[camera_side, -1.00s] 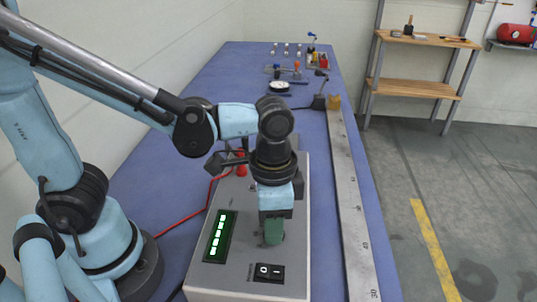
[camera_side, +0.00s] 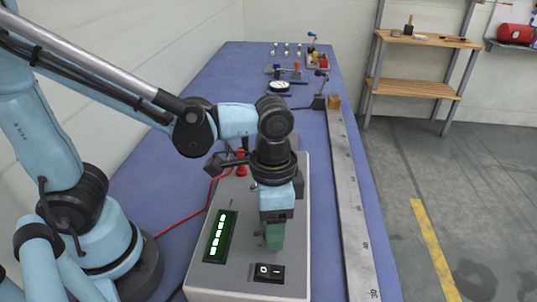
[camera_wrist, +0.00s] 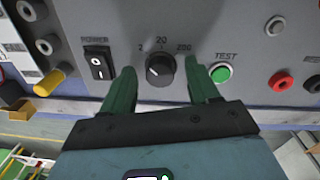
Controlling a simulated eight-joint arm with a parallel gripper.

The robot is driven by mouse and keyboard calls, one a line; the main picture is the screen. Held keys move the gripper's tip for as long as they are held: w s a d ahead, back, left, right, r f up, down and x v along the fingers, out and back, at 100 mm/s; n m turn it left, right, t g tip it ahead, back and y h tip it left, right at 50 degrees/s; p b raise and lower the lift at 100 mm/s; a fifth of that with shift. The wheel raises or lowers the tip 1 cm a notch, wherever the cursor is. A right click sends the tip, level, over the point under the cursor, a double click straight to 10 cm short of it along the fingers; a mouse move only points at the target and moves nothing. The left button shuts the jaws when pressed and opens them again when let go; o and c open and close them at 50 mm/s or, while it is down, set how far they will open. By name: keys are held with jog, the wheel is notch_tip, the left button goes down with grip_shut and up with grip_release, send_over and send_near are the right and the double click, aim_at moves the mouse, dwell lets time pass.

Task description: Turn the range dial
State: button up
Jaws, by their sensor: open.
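The range dial (camera_wrist: 160,70) is a round black knob on the grey panel in the wrist view, with 2, 20 and 200 printed around it. A pale mark shows on its face, but its exact aim is hard to tell. My gripper (camera_side: 268,244) has green fingers, also seen in the wrist view (camera_wrist: 162,78). The fingers are open, one on each side of the dial, with a visible gap to it on both sides. In the side view my gripper points down over the grey tester box (camera_side: 230,282) and hides the dial.
The power rocker switch (camera_wrist: 97,63) lies left of the dial, and the green TEST button (camera_wrist: 221,73) right of it, close to the right finger. A red socket (camera_wrist: 281,82) is further right. A lit green display (camera_side: 219,236) and a long steel rule (camera_side: 352,220) flank my gripper.

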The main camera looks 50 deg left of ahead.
jog(key=shift+r, duration=0.1)
notch_tip(320, 180, up, 12)
jog(key=shift+a, duration=0.25)
dwell(0.4)
jog(key=shift+w+f, duration=0.15)
jog(key=shift+f, duration=0.05)
jog(key=shift+d+f, duration=0.15)
jog(key=shift+f, duration=2.85)
jog(key=shift+d+f, duration=0.1)
jog(key=shift+f, duration=2.85)
jog(key=shift+r, duration=0.1)
